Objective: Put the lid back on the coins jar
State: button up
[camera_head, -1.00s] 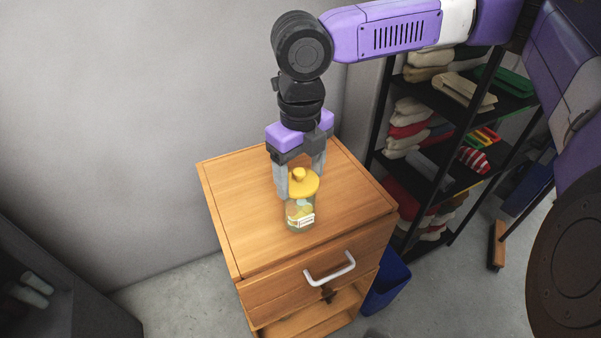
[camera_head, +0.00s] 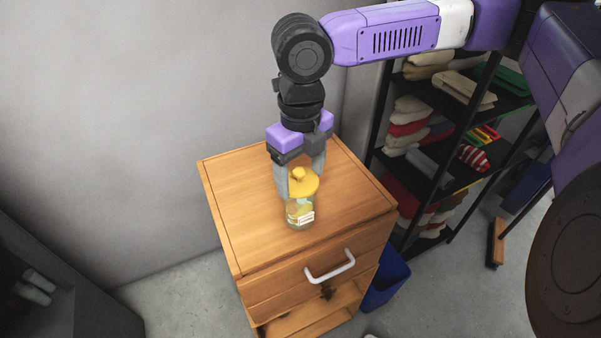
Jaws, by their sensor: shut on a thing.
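The glass coins jar (camera_head: 300,215) stands upright on the wooden cabinet top (camera_head: 235,205), near its front edge. It has a pale label and coins show through the glass. The yellow lid (camera_head: 304,186) with a round knob is at the jar's mouth, roughly level. I cannot tell from this view whether it is fully seated. My gripper (camera_head: 300,183) points down from above, its grey fingers on either side of the lid, shut on it. The far finger is partly hidden behind the lid.
The cabinet has a drawer with a white handle (camera_head: 330,267) and an open space below. A black shelf rack (camera_head: 440,180) with folded cloths stands at the right. A blue bin (camera_head: 386,283) is beside the cabinet. The cabinet top around the jar is clear.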

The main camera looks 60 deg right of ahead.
jog(key=shift+p, duration=0.35)
dwell(0.6)
jog(key=o, duration=1.5)
jog(key=shift+r, duration=0.1)
jog(key=shift+r+p, duration=3.45)
jog(key=shift+p, duration=0.15)
grip_shut()
